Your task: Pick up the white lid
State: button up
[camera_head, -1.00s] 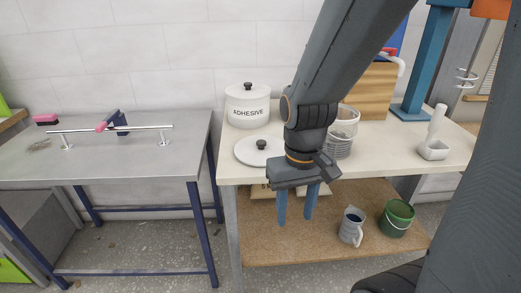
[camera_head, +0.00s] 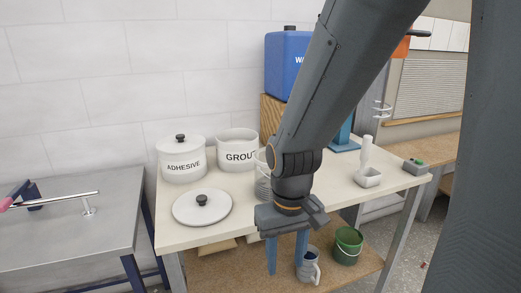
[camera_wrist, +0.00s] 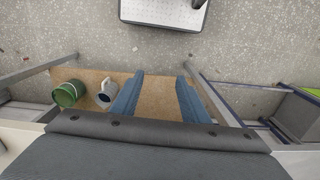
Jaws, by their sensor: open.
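The white lid (camera_head: 190,211) is a flat round disc with a black knob (camera_head: 201,200). In the head view it lies on the cream tabletop, in front of the white ADHESIVE pot (camera_head: 183,165), which has its own lid with a black knob. My gripper (camera_head: 287,262) is open and empty, with its blue fingers pointing down. In the head view it appears to the right of the lid and lower in the picture, past the table's front edge. In the wrist view the open fingers (camera_wrist: 157,100) show the lower shelf beyond them, and the lid is out of sight.
A white GROUT pot (camera_head: 238,157) and a partly hidden stack of pale containers (camera_head: 262,185) stand right of the lid. A mug (camera_head: 309,268) and a green bucket (camera_head: 347,246) sit on the lower shelf. A metal table (camera_head: 70,225) stands left.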

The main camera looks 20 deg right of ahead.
aim_at(202, 207)
jog(key=z, duration=0.05)
jog(key=k, duration=0.5)
jog(key=u, duration=0.75)
jog(key=i, duration=1.2)
jog(key=z, duration=0.1)
